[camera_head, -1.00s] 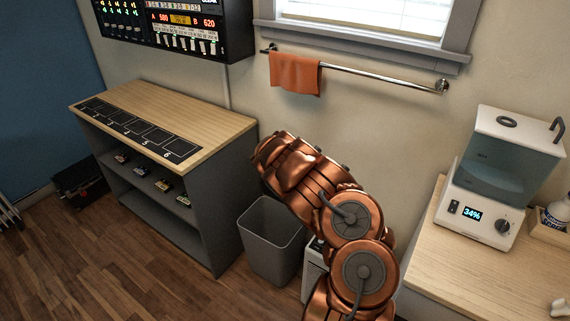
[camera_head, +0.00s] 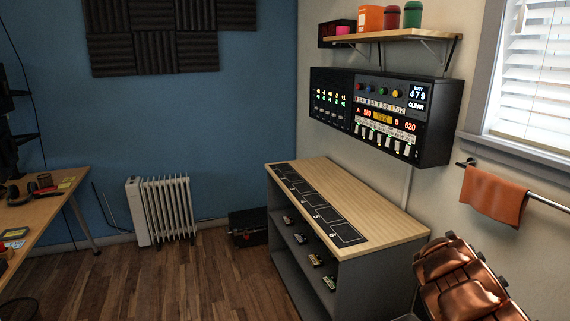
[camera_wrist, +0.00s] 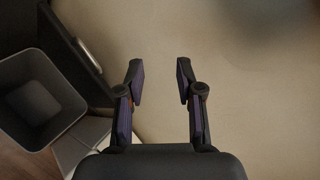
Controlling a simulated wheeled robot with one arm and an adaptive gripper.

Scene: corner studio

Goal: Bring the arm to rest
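My copper-coloured arm (camera_head: 458,283) shows at the lower right of the head view, in front of the wall and beside the wooden-topped cabinet. My gripper (camera_wrist: 161,80) shows in the wrist view with its two dark fingers apart and nothing between them. Behind the fingers is only a plain beige surface, which looks like the wall. The gripper itself is out of sight in the head view.
The cabinet (camera_head: 390,222) has numbered black squares on top and small items on a shelf. A control panel (camera_head: 447,123) and an orange towel (camera_head: 493,194) hang on the wall. A grey bin (camera_wrist: 36,98) shows in the wrist view. A radiator (camera_head: 165,210) stands left; floor before it is clear.

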